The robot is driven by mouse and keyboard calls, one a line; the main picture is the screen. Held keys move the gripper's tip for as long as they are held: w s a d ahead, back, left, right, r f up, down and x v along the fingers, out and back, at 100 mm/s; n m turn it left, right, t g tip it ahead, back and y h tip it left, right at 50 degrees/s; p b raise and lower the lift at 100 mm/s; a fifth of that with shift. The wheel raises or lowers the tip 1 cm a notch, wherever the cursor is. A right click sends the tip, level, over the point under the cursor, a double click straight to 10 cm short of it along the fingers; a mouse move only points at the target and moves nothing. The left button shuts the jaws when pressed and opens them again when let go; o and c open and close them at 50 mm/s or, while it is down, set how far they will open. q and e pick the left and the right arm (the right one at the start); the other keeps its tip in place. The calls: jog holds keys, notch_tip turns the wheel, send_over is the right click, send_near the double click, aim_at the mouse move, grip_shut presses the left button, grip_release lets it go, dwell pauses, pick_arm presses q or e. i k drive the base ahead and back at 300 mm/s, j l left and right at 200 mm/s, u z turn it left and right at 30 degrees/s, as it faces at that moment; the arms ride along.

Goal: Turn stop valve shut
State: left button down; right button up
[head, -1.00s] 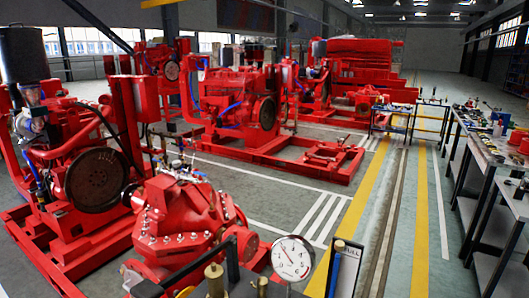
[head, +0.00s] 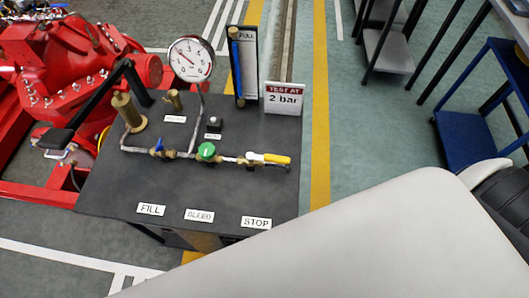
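The stop valve (head: 250,161) sits at the right of a pipe run on a dark bench, up from the label STOP (head: 256,222). Its yellow lever (head: 275,159) points right, roughly along the pipe. A green knob (head: 207,151) sits left of it, up from the BLEED label (head: 199,215). A small blue-handled valve (head: 158,146) is further left, up from the FILL label (head: 151,209). A pressure gauge (head: 191,59) stands behind the pipe. Neither gripper is in view; a white link of my arm crosses the lower right.
The dark bench top (head: 120,185) also bears a brass cylinder (head: 128,110) with a black hand lever (head: 95,98), a level tube marked FULL (head: 243,65) and a "TEST AT 2 bar" sign (head: 284,98). Red machinery (head: 60,70) is left. A blue shelf (head: 475,140) is right.

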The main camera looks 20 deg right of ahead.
aim_at(250, 156)
jog(key=k+j+z, duration=0.2)
jog(key=z, duration=0.15)
jog(key=k+j+z, duration=0.5)
jog(key=z, duration=0.15)
jog(key=j, duration=0.1)
